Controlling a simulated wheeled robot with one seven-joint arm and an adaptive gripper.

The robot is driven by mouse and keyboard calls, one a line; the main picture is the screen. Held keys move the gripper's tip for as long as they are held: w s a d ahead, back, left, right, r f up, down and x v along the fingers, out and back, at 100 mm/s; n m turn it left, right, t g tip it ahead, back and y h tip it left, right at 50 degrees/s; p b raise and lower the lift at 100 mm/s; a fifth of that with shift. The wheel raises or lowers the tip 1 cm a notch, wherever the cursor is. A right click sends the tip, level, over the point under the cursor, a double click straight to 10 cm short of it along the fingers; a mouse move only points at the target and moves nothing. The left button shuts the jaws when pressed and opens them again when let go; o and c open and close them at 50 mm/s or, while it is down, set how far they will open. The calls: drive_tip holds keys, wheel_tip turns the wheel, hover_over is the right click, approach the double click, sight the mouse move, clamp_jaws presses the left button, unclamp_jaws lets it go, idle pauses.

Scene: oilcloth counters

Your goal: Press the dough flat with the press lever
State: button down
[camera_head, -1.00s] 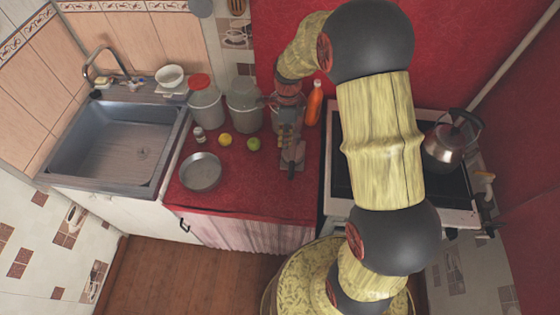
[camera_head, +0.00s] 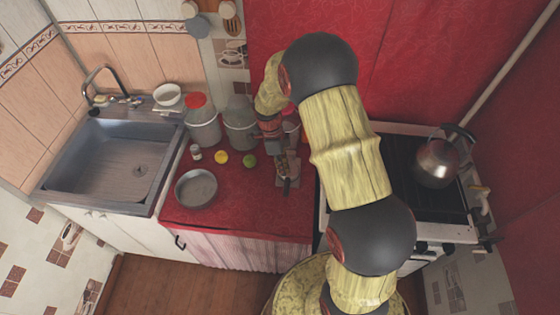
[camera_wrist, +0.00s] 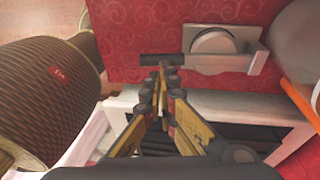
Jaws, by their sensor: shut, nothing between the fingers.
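The press (camera_head: 294,172) stands on the red counter near its right end, beside the stove. In the wrist view it is a pale metal frame (camera_wrist: 240,63) with a round pale disc (camera_wrist: 212,42) in it. I cannot tell whether this disc is the dough or the pressing plate. The dark lever handle (camera_wrist: 160,60) sticks out to the left of the frame; it also shows in the head view (camera_head: 286,187). My gripper (camera_wrist: 163,68) is shut and empty, its fingertips at the handle, overlapping it in the picture. Whether they touch it is unclear.
A lime (camera_head: 249,161), a lemon (camera_head: 221,157), a small jar (camera_head: 196,153) and a round pan (camera_head: 196,188) lie left of the press. Large canisters (camera_head: 203,130) stand behind. The stove (camera_head: 400,200) with a kettle (camera_head: 437,163) is on the right, the sink (camera_head: 120,160) on the left.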

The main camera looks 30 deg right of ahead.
sight(286, 187)
drive_tip(key=x, duration=0.6)
drive_tip(key=shift+b+x, duration=0.95)
drive_tip(key=shift+x, duration=0.05)
drive_tip(key=shift+s+a, duration=0.15)
drive_tip(key=shift+a, duration=0.1)
